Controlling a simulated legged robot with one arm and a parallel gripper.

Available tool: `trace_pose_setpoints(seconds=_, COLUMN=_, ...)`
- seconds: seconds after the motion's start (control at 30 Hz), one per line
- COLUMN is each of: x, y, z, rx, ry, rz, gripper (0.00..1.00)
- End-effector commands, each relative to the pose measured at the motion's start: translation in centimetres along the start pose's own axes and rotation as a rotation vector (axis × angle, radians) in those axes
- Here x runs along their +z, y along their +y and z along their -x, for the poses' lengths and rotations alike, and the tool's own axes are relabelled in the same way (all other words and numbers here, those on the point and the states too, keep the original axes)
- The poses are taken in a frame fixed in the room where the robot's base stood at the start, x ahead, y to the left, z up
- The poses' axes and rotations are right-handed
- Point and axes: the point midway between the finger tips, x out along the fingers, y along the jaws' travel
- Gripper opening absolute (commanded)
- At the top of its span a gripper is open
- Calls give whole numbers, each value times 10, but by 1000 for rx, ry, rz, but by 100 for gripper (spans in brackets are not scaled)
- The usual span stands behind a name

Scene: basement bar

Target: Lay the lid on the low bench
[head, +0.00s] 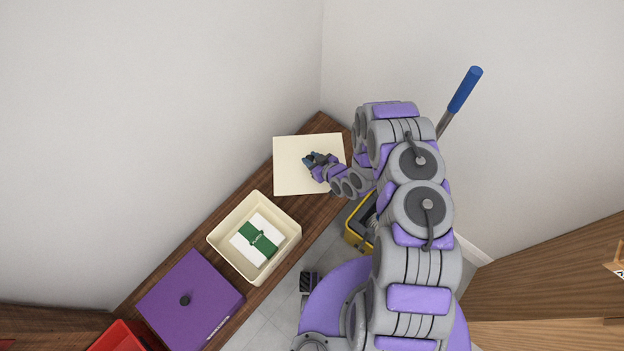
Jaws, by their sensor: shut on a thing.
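The lid (291,178) is a flat, cream square at the far end of the wooden low bench (318,222), near the wall corner. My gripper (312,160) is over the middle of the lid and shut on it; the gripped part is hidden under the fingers. The lid appears over the bench top, partly past its left edge. I cannot tell whether it touches the bench. An open cream box (291,238) stands on the bench nearer to me, with a white and green package (262,238) inside.
A purple box (197,290) with a dark knob sits on the bench near a red container (122,338). A yellow bucket (354,236) stands on the floor beside the bench, near a blue-handled pole (465,90). Walls close in the bench's far end. A wooden cabinet (550,280) is at right.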

Motion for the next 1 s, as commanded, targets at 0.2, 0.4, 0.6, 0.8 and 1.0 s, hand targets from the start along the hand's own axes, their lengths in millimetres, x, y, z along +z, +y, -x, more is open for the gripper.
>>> trace_pose_setpoints(seconds=0.2, x=41, y=-1, z=-21, rx=-1, ry=-4, rz=-3, gripper=0)
trace_pose_setpoints(seconds=0.4, x=77, y=-1, z=-41, rx=-2, ry=-3, rz=-2, gripper=0)
trace_pose_setpoints(seconds=0.6, x=108, y=0, z=-58, rx=0, ry=-1, rz=-2, gripper=0)
trace_pose_setpoints(seconds=0.8, x=120, y=0, z=-65, rx=0, ry=0, rz=0, gripper=0)
trace_pose_setpoints(seconds=1.0, x=135, y=-1, z=-72, rx=-2, ry=-4, rz=-2, gripper=0)
